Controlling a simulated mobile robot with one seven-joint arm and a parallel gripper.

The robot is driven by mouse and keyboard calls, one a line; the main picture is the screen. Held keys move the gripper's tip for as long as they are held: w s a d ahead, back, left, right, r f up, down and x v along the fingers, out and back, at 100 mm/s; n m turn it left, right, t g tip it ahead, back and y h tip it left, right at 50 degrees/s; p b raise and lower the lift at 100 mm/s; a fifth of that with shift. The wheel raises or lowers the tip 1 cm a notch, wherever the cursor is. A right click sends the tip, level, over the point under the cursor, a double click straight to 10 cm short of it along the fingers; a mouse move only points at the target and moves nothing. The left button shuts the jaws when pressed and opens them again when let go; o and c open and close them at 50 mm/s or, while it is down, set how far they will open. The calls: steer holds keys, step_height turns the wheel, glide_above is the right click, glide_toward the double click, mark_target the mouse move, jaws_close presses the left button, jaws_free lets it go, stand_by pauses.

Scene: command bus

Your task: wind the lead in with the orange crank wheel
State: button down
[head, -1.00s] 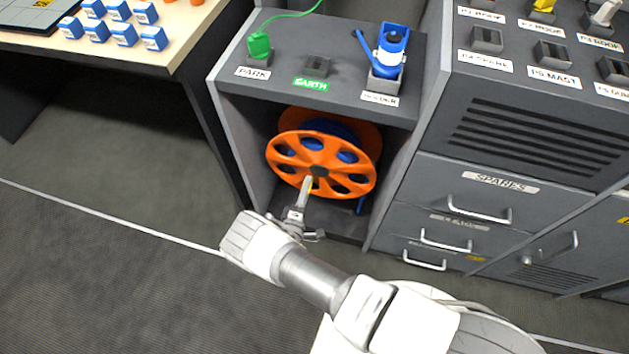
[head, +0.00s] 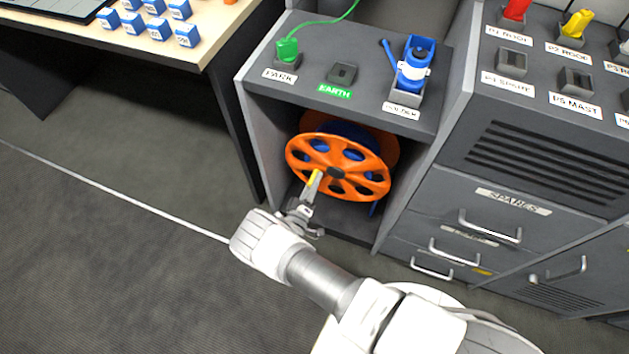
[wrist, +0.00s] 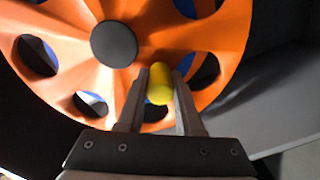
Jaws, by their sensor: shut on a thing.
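The orange crank wheel (head: 360,182) is the front face of a reel in the open bay under the grey cabinet top. Blue lead (head: 357,134) shows through its holes and behind it. In the wrist view the wheel (wrist: 215,35) fills the upper part, with its dark hub (wrist: 114,44) left of centre. A yellow crank handle (wrist: 160,84) sticks out of the wheel below and right of the hub. My gripper (wrist: 160,90) is shut on this handle, one finger on each side. In the head view my gripper (head: 313,188) reaches in at the wheel's lower left.
A green plug (head: 287,50) with a green cable sits at PARK, and an EARTH socket (head: 342,73) is beside it. A blue plug (head: 414,62) stands in the holder. Side walls close in the bay; drawers (head: 470,225) stand to the right.

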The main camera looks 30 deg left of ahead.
stand_by(0.3)
steer(key=c, duration=0.6)
jaws_free()
steer(key=shift+o, duration=0.2)
steer(key=s+d+p, duration=0.2)
steer(key=s+p, duration=0.1)
steer(key=s, duration=1.4)
steer(key=shift+s, duration=0.2)
